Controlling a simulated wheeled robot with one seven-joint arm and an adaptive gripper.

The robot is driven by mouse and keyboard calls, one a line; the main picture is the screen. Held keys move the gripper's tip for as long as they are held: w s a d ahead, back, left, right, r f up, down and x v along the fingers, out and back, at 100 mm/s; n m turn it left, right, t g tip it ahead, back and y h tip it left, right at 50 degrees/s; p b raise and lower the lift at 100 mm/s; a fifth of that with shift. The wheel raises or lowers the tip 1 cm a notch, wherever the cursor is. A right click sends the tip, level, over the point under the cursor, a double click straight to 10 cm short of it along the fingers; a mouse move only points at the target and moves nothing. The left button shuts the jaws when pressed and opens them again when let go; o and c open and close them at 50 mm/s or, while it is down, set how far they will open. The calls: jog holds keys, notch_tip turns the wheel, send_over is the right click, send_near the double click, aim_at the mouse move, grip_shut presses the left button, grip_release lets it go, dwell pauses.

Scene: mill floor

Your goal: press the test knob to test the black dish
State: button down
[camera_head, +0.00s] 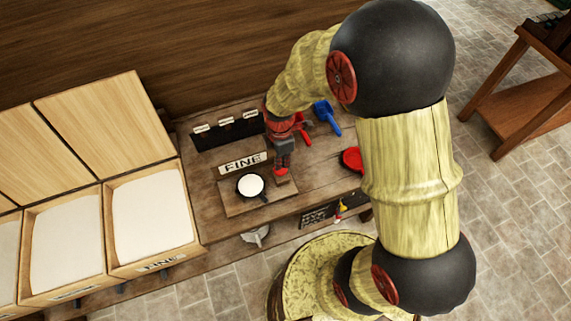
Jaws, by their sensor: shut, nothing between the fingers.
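The black dish (240,186), small and round with white powder (250,185) in it, sits on a wooden board (233,206) on the workbench. A sign reading FINE (243,162) stands behind it. My gripper (282,174) is shut and points down just right of the dish, above a small brown block (283,180) at the board's right side. The test knob cannot be made out clearly; it may be hidden under my fingertips. I cannot tell whether the fingertips touch the block.
A blue scoop (327,117) and a red scoop (301,128) lie behind my gripper. A red dish (352,159) is to the right, partly behind my arm. Wooden bins of white powder (150,222) stand at left. A dark rack (228,132) stands at the back.

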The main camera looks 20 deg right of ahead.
aim_at(281, 172)
notch_tip(281, 172, up, 9)
jog(key=p, duration=0.1)
jog(key=shift+w, duration=0.1)
dwell(0.6)
jog(key=s+d+r+m+t+b, duration=0.1)
jog(key=s+r+m+t+b, duration=0.2)
jog(key=s+r+m, duration=1.2)
notch_tip(281, 172, up, 3)
jog(key=m+t, duration=0.2)
jog(key=m, duration=0.1)
jog(key=shift+d+t+b, duration=0.3)
jog(key=shift+d, duration=0.05)
jog(key=shift+w+f, duration=0.1)
